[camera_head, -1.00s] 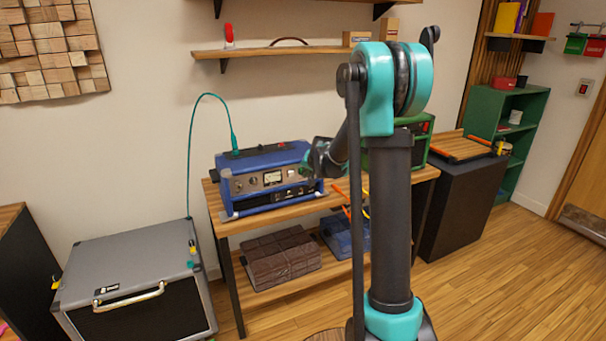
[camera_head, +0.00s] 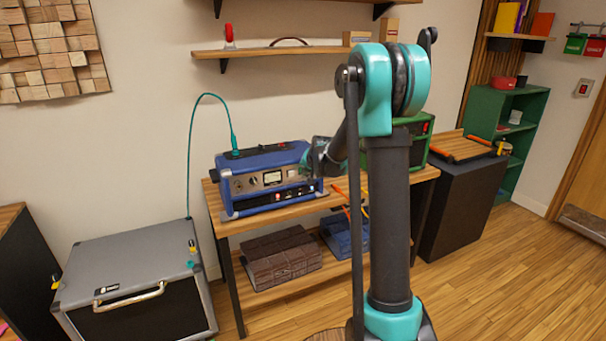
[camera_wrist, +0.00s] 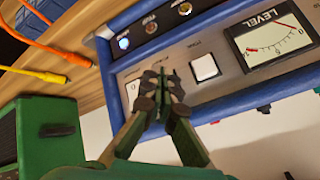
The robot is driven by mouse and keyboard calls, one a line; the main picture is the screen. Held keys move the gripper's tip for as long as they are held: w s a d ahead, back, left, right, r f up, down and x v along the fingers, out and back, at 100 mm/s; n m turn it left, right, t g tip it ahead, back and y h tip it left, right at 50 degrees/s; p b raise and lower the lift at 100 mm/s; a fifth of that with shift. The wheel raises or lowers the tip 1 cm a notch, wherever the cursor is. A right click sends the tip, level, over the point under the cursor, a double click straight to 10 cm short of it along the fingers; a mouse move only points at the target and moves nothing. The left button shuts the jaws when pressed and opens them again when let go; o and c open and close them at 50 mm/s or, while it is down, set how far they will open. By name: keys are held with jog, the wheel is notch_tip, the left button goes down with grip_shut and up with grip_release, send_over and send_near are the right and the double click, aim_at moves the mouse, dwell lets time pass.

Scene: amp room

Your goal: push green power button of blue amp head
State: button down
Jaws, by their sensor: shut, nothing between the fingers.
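The blue amp head (camera_head: 262,178) stands on the wooden bench, left of my arm. In the wrist view its grey front panel (camera_wrist: 185,58) appears upside down, with a LEVEL meter (camera_wrist: 272,38) and a white square button (camera_wrist: 204,66). My gripper (camera_wrist: 163,78) is shut and empty. Its tips are at the panel, beside the white button; I cannot tell whether they touch. In the head view my gripper (camera_head: 307,166) is at the amp's right front. I cannot make out the green power button; the fingertips cover part of the panel.
A green amp (camera_head: 421,140) stands right of the blue one, partly behind my arm; it also shows in the wrist view (camera_wrist: 50,135). Orange (camera_wrist: 48,45) and yellow (camera_wrist: 35,74) cables lie near the bench edge. A grey speaker cabinet (camera_head: 130,265) stands at left.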

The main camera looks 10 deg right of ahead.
dwell(0.4)
jog(key=shift+s+d, duration=0.15)
jog(key=shift+s, duration=0.15)
jog(key=s+d, duration=0.1)
jog(key=s, duration=0.4)
jog(key=shift+s+d, duration=0.4)
jog(key=shift+s, duration=0.1)
dwell(1.3)
